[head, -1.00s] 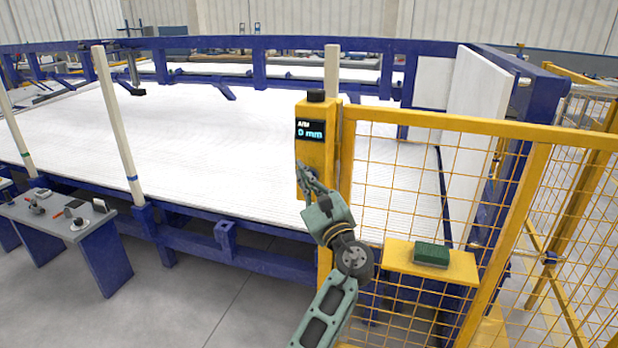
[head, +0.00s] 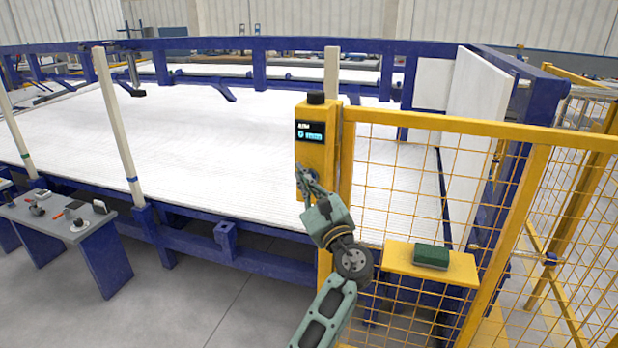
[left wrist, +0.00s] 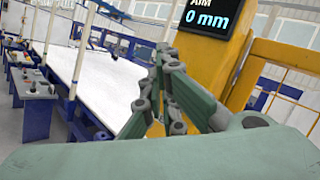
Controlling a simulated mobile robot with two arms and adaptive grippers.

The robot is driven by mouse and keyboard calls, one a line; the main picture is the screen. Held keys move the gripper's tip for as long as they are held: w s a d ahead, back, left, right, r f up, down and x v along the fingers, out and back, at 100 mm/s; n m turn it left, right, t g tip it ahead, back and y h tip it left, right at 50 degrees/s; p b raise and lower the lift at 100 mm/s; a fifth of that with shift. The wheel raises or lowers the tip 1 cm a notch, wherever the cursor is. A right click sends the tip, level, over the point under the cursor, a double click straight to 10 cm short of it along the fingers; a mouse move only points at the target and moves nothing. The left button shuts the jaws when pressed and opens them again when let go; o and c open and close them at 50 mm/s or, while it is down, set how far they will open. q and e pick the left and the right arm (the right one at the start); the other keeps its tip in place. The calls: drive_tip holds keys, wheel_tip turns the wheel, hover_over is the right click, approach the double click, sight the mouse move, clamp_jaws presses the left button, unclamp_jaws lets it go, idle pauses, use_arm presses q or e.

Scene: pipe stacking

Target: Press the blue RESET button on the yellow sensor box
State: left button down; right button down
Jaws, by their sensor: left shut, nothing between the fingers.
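The yellow sensor box (head: 312,152) stands on a yellow post at the fence's left end, with a black cap on top. Its dark display (head: 310,132) shows small cyan text that I cannot read in the head view. In the left wrist view the display (left wrist: 207,22) reads "0 mm". My left gripper (head: 303,171) is shut and empty, its fingertips at the lower front of the box. It also shows in the left wrist view (left wrist: 165,58). The blue RESET button is hidden or too small to make out behind the fingers; I cannot tell whether they touch it. My right gripper is not in view.
A yellow mesh fence (head: 450,185) runs right from the box. A yellow shelf (head: 400,262) on it holds a green block (head: 431,256). A blue-framed white bed (head: 220,140) lies behind. A grey table (head: 75,225) with small items stands at left.

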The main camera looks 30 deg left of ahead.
use_arm(q)
drive_tip(key=shift+s+d, duration=0.1)
drive_tip(key=shift+s, duration=0.35)
drive_tip(key=s+p, duration=0.1)
drive_tip(key=s, duration=0.1)
drive_tip(key=s+d+p, duration=0.1)
drive_tip(key=s, duration=0.1)
drive_tip(key=shift+s, duration=0.4)
idle(0.6)
